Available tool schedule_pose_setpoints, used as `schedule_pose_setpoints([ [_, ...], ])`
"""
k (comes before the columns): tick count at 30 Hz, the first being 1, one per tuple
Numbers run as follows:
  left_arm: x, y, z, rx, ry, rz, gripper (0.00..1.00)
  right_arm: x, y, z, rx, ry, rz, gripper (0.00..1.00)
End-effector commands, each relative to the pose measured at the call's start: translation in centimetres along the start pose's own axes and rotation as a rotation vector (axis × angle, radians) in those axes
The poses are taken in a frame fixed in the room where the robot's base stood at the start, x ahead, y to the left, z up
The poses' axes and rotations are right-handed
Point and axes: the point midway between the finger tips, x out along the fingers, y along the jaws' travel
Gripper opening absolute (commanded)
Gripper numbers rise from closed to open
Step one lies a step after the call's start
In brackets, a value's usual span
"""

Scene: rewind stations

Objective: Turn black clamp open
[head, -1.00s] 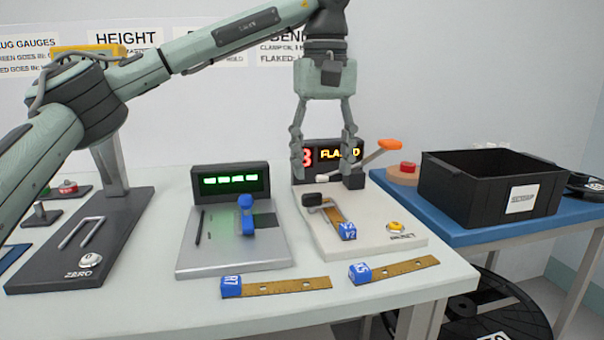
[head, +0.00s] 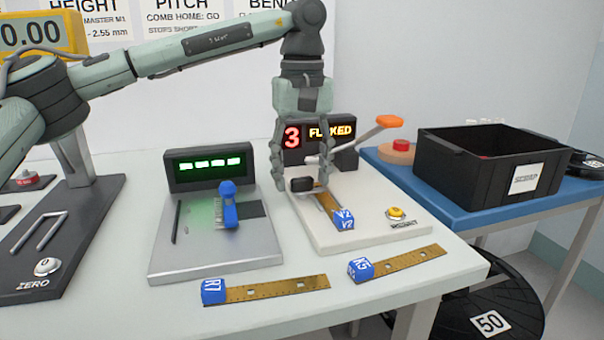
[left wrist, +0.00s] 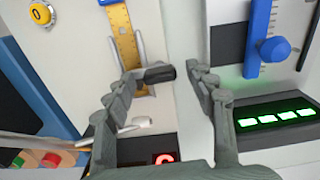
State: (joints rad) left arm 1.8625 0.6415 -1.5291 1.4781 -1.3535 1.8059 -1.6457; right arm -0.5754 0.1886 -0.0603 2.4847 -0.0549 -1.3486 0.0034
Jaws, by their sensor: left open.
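The black clamp (head: 302,185) is a short dark grip on the pale bend station (head: 375,208), beside a brass strip with a blue V2 tag (head: 343,219). My left gripper (head: 301,178) is open and lowered over the clamp, with a finger on either side of it. In the left wrist view the black clamp (left wrist: 160,73) lies crosswise between the fingertips, close to both; I cannot tell whether they touch it. The clamp's far parts are partly hidden by the fingers. My right gripper is not in view.
The station's display (head: 320,133) reads 3 and FLAKED. An orange-tipped lever (head: 388,121) rises at the right. A comb station with a blue handle (head: 229,205) stands left. Strips R7 (head: 213,290) and K5 (head: 361,268) lie in front. A black bin (head: 465,165) stands right.

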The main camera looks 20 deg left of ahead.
Motion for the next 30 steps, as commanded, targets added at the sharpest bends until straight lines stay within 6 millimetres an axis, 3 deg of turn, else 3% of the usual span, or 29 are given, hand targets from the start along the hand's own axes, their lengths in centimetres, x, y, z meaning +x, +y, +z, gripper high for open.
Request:
schedule_pose_setpoints([
  [9,0.32,0.01,-0.01,0.0,0.0,0.001,0.54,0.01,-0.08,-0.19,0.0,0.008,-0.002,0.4],
  [21,0.3,0.0,-0.01,0.0,0.0,0.001,0.05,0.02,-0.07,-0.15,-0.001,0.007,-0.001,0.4],
  [30,0.27,-0.01,0.01,-0.039,-0.002,0.0,0.05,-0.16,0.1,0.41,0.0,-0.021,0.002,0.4],
])
